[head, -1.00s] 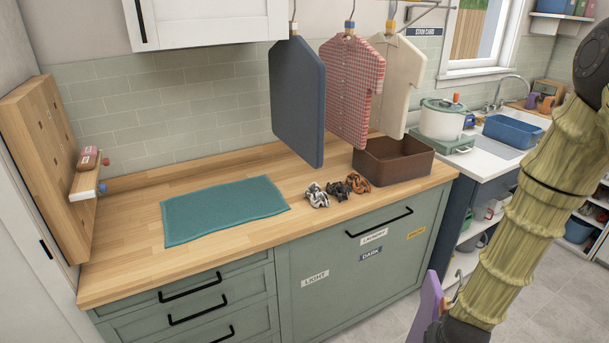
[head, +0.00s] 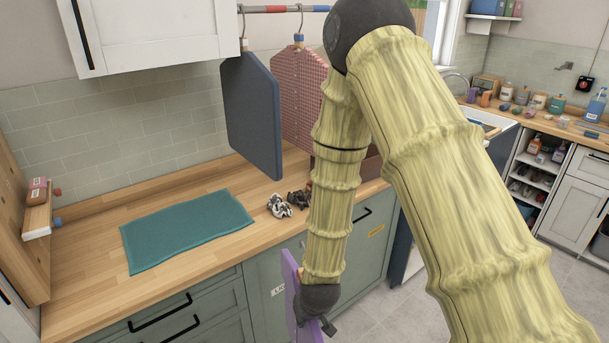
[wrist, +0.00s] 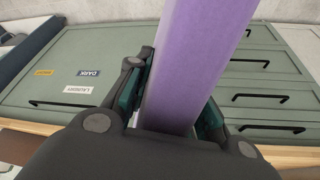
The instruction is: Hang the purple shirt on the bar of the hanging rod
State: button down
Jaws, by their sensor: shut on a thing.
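The purple shirt (head: 290,290) is held in my gripper (head: 318,312), low in front of the green cabinet. In the wrist view, the shirt (wrist: 195,60) runs up between the two fingers of my gripper (wrist: 172,100), which are closed on it. The hanging rod's bar (head: 270,9) shows red and grey sections at the top of the head view, above the counter. A dark blue shirt (head: 252,115) and a red checked shirt (head: 300,85) hang from it on hooks.
A teal towel (head: 185,232) lies flat on the wooden counter (head: 90,300). Small crumpled items (head: 280,206) lie by its right end. A white wall cabinet (head: 155,35) stands left of the bar. A brown bin (head: 371,165) is mostly hidden behind my arm.

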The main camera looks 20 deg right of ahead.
notch_tip(320, 180, up, 5)
jog(key=p, duration=0.3)
jog(key=shift+f, duration=0.2)
